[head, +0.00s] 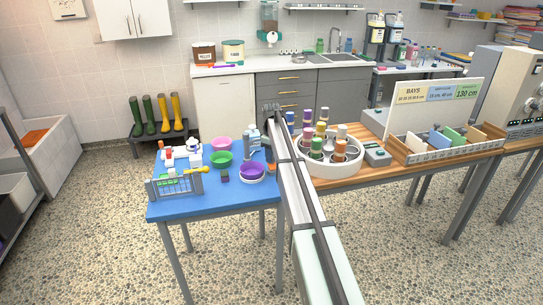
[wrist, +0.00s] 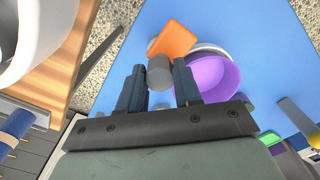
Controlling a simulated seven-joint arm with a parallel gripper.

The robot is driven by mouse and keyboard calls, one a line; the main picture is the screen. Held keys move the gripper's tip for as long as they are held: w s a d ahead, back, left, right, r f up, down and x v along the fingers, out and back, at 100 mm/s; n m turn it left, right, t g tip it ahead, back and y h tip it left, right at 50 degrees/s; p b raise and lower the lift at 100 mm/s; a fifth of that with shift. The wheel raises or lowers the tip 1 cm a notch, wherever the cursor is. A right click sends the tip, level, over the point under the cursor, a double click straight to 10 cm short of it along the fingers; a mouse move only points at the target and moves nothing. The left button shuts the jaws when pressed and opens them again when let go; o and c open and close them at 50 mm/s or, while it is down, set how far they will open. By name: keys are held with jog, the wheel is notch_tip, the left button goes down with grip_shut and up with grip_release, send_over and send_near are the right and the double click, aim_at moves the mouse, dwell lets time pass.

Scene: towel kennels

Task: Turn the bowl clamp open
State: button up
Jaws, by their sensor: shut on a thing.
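The bowl clamp shows in the wrist view as a grey round knob (wrist: 160,72) with a flat orange tab (wrist: 173,38) at its far side. The orange tab also shows in the head view (head: 271,168), at the right edge of the blue table. My gripper (wrist: 159,68) is shut on the grey knob, one dark finger on each side. A purple bowl (wrist: 214,78) sits in a pale round holder right of the knob; the bowl also shows in the head view (head: 252,171). In the head view my arm hides part of the clamp area.
The blue table (head: 215,205) also holds a green bowl (head: 221,159), a pink bowl (head: 221,144) and a wire rack (head: 174,186). To the right, a wooden table carries a white round tray (head: 334,169) of several bottles. The blue table's front is clear.

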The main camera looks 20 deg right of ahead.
dwell(0.5)
jog(key=o, duration=1)
jog(key=shift+o, duration=0.2)
jog(key=shift+r, duration=0.1)
notch_tip(320, 180, up, 14)
jog(key=shift+f, duration=0.2)
